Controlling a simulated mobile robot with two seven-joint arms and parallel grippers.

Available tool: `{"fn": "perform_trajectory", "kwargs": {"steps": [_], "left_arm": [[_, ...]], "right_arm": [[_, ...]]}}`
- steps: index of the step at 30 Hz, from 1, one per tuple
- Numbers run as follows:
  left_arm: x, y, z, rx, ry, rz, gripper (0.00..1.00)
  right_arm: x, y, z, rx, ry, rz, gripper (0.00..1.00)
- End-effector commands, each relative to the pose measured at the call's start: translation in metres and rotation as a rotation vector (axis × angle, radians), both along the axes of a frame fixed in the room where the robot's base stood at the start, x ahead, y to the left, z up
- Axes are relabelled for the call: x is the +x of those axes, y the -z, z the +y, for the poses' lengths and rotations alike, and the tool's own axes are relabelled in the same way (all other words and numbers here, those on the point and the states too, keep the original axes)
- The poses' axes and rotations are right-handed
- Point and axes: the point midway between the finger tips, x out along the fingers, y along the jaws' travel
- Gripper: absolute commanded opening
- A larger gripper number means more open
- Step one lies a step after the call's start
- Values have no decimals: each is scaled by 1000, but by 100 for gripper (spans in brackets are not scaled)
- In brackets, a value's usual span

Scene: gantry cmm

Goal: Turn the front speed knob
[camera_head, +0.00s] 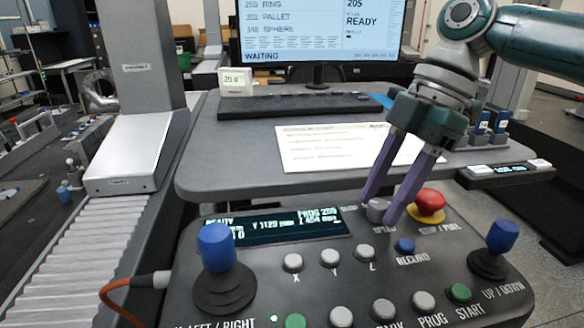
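The front speed knob (377,209) is a small grey round knob on the sloped control panel, just above the printed word SPEED. It sits right of the dark display and left of the red stop button. My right gripper (380,211) reaches down from the upper right, and its two purple fingers stand on either side of the knob. Their tips hide parts of the knob's rim. No clear gap shows between fingers and knob, but I cannot tell whether they press on it. My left gripper is not in view.
The red stop button (428,203) on its yellow base is close right of the fingers. A blue RECORD button (405,245) lies just below. Blue-topped joysticks stand at left (216,246) and right (501,237). A paper sheet (335,148) lies on the desk behind.

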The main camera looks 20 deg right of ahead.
Motion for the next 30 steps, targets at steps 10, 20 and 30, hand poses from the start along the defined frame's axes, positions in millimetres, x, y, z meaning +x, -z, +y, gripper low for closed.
{"fn": "perform_trajectory", "kwargs": {"steps": [10,20,30], "left_arm": [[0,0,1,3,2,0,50],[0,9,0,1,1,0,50],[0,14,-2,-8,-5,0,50]], "right_arm": [[0,0,-1,-1,1,-1,64],[1,-41,-18,-1,4,-6,64],[-1,-88,-37,0,2,-1,64]]}}
